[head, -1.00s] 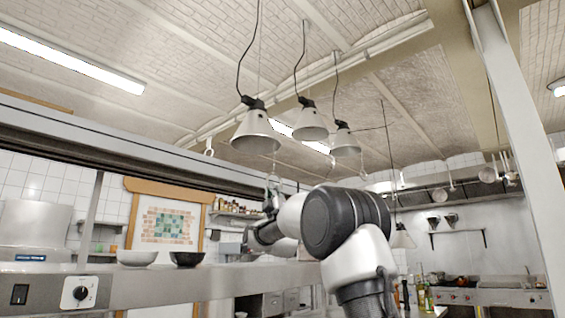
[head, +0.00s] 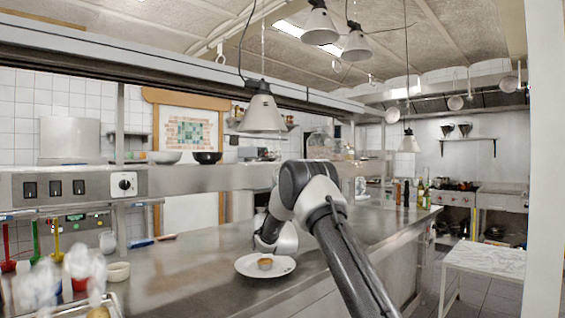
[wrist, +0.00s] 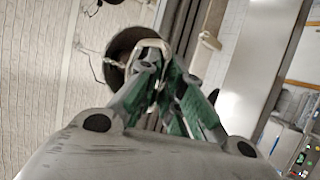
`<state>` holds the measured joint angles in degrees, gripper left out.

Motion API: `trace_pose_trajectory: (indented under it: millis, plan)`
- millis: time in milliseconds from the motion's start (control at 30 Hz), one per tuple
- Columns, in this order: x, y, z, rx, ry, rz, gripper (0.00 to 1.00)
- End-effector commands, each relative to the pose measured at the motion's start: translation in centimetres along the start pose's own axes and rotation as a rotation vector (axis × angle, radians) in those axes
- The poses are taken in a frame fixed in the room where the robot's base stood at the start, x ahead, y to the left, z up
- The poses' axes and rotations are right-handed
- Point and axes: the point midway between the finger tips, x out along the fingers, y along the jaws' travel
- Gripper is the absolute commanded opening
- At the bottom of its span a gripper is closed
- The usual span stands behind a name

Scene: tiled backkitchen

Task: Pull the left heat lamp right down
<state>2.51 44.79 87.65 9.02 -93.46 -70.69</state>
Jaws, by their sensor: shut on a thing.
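The left heat lamp (head: 261,114) is a pale metal cone with a dark cap, hanging on a cord over the steel counter. It hangs clearly lower than the two other lamps. In the wrist view I look up at its dark open underside (wrist: 122,52). My gripper (wrist: 158,68), with green-sided fingers, is shut on a pale loop-shaped handle (wrist: 151,44) just under the shade. In the head view my arm covers most of the gripper, and the grip itself cannot be made out.
Two other lamps (head: 320,27) (head: 356,45) hang higher to the right. Below my arm, a white plate (head: 246,266) with a small pastry (head: 265,263) stands on the counter (head: 190,265). A steel shelf (head: 220,178) with bowls (head: 207,157) runs behind the lamp.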

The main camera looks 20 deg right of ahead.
Motion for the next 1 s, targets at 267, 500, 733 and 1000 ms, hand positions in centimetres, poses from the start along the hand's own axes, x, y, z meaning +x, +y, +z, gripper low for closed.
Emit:
trace_pose_trajectory:
  millis: [267,500,733,1000]
  plan:
    - [-3.9,-3.1,2.0,-0.002,-0.006,-0.002,0.0]
    - [-5.0,-3.8,2.5,-0.002,-0.006,0.0,0.0]
    - [-5.2,-4.0,2.6,-0.003,-0.008,-0.003,0.0]
    - [-5.3,-4.0,2.6,-0.004,-0.009,-0.005,0.31]
